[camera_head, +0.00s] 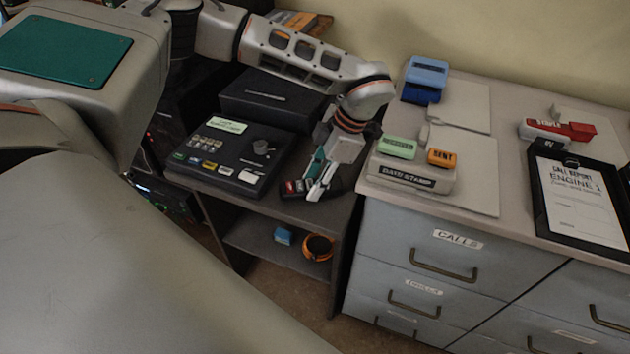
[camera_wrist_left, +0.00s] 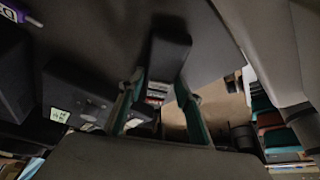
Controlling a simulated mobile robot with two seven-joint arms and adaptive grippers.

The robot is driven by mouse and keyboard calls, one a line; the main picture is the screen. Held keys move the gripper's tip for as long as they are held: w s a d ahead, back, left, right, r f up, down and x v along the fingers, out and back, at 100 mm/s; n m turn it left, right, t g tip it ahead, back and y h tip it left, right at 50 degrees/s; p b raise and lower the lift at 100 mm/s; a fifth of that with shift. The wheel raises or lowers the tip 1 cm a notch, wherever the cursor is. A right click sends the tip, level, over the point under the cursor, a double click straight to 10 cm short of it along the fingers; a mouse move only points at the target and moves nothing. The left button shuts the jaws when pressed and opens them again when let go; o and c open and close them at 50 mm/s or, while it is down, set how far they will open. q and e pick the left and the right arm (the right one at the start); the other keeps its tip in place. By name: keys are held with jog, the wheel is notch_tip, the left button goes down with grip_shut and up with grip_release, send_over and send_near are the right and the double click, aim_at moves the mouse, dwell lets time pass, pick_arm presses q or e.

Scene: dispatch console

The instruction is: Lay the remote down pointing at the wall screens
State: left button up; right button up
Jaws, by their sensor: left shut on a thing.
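The remote (camera_head: 293,188) is a dark handset with small red and pale marks on its near left end. My left gripper (camera_head: 318,182) is shut on it, at the front right corner of the dark shelf unit's top, right of the button console. I cannot tell whether the remote touches the surface. In the left wrist view the dark remote (camera_wrist_left: 168,58) lies between the teal-lined fingers of my left gripper (camera_wrist_left: 157,95). My right gripper is not in view. The wall screens are not in clear view.
A button console (camera_head: 228,152) and a black box (camera_head: 272,103) stand left of the gripper. Close on the right, the grey cabinet (camera_head: 455,235) carries a date stamp holder (camera_head: 412,176), stamps and a clipboard (camera_head: 580,200). An orange roll (camera_head: 318,247) lies on the shelf below.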

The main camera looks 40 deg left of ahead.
pick_arm(q)
jog(key=shift+f, duration=0.15)
jog(key=o, duration=1.2)
jog(key=shift+f, duration=0.1)
jog(key=shift+p+v, duration=0.45)
jog(key=shift+v, duration=5.75)
jog(key=shift+s, duration=0.15)
